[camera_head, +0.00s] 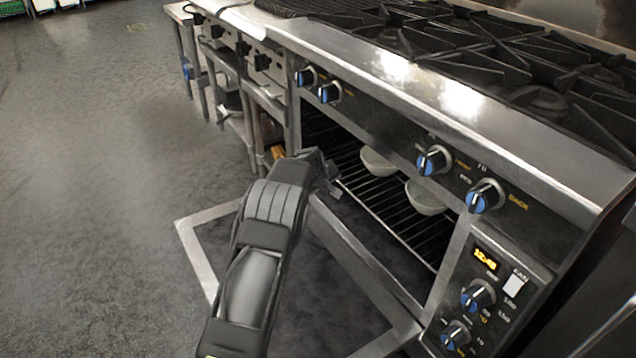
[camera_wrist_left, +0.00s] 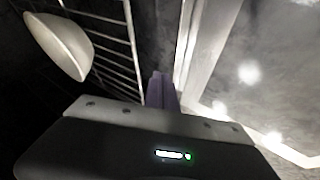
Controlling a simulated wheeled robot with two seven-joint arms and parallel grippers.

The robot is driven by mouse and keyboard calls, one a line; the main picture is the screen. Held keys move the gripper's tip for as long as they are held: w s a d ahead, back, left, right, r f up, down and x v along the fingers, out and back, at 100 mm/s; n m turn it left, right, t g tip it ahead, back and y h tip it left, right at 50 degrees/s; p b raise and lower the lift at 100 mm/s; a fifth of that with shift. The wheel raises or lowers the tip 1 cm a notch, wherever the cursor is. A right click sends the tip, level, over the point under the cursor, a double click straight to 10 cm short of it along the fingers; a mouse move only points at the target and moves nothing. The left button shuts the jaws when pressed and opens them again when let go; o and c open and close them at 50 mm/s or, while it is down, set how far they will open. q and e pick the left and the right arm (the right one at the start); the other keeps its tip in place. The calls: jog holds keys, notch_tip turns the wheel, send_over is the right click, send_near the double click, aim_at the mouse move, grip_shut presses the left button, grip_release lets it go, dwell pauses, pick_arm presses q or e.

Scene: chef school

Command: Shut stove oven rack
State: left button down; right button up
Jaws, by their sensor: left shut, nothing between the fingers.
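The stove (camera_head: 440,110) has its oven open, with the framed door (camera_head: 196,252) lowered toward the floor. Inside is a dark wire oven rack (camera_head: 392,218), which also shows in the left wrist view (camera_wrist_left: 115,45). A pale bowl (camera_head: 426,198) and a second bowl (camera_head: 376,163) sit at the rack; one bowl (camera_wrist_left: 60,45) shows in the wrist view. My left gripper (camera_head: 333,181) is at the left part of the oven opening, near the rack's front edge. Its fingers (camera_wrist_left: 160,90) are shut and empty beside the rack bars; contact is unclear. My right gripper is not in view.
Blue-marked knobs (camera_head: 434,160) stick out of the panel above the opening. A control panel with a lit display (camera_head: 485,260) is at the right. Burner grates (camera_head: 450,60) cover the top. Open grey floor (camera_head: 90,180) lies at the left.

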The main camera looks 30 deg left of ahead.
pick_arm(q)
jog(key=p+v, duration=0.1)
jog(key=v, duration=0.7)
jog(key=shift+p, duration=0.35)
